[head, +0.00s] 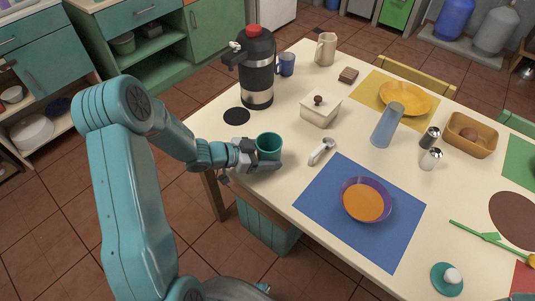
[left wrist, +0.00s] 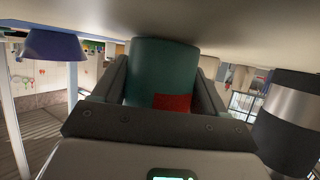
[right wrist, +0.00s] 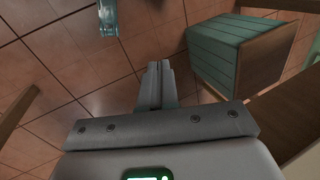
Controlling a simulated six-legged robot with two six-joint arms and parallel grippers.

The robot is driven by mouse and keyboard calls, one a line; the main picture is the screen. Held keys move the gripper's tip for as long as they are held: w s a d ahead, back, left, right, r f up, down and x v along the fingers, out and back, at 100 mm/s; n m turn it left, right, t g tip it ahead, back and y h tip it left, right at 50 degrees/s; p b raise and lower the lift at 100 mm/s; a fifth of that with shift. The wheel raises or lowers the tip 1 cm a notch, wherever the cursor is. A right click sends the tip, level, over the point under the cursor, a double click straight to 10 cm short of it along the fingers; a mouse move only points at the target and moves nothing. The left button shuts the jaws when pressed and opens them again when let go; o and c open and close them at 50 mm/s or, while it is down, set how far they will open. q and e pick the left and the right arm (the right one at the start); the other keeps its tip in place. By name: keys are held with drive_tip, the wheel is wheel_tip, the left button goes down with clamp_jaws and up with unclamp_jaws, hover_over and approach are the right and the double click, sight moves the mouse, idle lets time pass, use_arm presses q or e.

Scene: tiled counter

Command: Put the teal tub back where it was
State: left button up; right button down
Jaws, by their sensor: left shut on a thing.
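The teal tub (head: 269,142) is upright at the near left edge of the cream table. My left gripper (head: 259,160) is shut on it, with a finger on either side. In the left wrist view, which is upside down, the tub (left wrist: 163,70) sits between the fingers and shows a red patch. Its base is at or very near the tabletop; I cannot tell if it touches. My right gripper (right wrist: 156,82) shows only in the right wrist view, shut and empty, over the floor.
A black disc (head: 236,116) lies behind the tub, near the black and steel flask (head: 257,75). A white lidded dish (head: 320,112) and a white-handled utensil (head: 321,151) are to its right. A blue mat (head: 320,204) with a purple-rimmed bowl (head: 367,199) lies nearer me.

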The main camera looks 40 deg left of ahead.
use_arm(q)
drive_tip(key=o, duration=1.4)
drive_tip(key=shift+f, duration=0.15)
drive_tip(key=shift+c, duration=0.2)
drive_tip(key=shift+a+r, duration=0.15)
drive_tip(key=shift+r, duration=0.15)
drive_tip(key=p+v, duration=0.1)
drive_tip(key=v, duration=1)
drive_tip(key=shift+s+a+r, duration=0.1)
drive_tip(key=shift+s+a, duration=0.1)
drive_tip(key=shift+s, duration=0.15)
drive_tip(key=shift+a, duration=0.1)
